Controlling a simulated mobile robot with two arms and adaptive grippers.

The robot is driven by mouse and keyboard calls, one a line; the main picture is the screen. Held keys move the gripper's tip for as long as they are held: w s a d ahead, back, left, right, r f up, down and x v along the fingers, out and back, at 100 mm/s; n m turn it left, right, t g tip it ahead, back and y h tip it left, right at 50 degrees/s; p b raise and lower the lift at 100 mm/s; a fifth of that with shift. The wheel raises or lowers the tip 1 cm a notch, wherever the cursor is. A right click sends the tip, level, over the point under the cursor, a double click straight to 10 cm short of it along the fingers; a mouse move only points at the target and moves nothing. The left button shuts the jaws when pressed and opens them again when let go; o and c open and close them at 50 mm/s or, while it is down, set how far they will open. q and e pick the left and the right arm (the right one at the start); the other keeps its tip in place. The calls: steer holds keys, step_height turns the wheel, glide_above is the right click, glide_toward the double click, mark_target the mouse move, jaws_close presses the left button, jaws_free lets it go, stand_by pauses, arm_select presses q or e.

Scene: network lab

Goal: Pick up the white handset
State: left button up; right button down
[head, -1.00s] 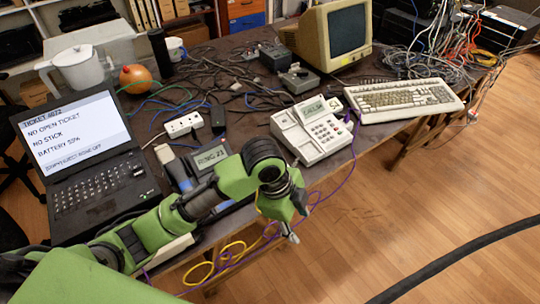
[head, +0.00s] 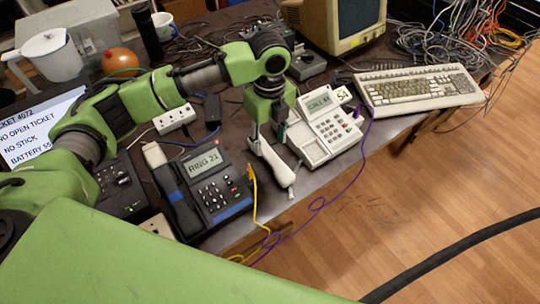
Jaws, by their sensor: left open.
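The white handset (head: 276,168) lies on the table near the front edge, between the dark phone (head: 213,190) and the white phone (head: 318,128). Its long body slants from under my gripper toward the lower right. My left gripper (head: 268,140) points down over its upper end, open, with a finger to each side of that end. The gripper partly hides this end, and I cannot tell whether the fingers touch it. My right gripper is not in view.
A yellow cable (head: 252,195) and a purple cable (head: 318,205) hang at the table's front edge. A keyboard (head: 420,90) lies right of the white phone. A power strip (head: 174,118) and laptop (head: 45,125) are to the left. Cables clutter the back.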

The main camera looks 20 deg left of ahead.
mark_target(270, 154)
arm_select(q)
steer(key=shift+w+a+f, duration=0.1)
steer(key=shift+w+f, duration=0.05)
steer(key=shift+f, duration=0.5)
steer(key=shift+w+a+f, duration=0.1)
steer(key=shift+w+f, duration=0.05)
steer(key=shift+f, duration=0.45)
steer(key=shift+s+d+f, duration=0.1)
steer(key=shift+d+f, duration=0.05)
steer(key=shift+f, duration=0.4)
step_height(270, 154, down, 4)
steer(key=shift+f+p, duration=0.1)
steer(key=shift+p, duration=0.25)
jaws_close()
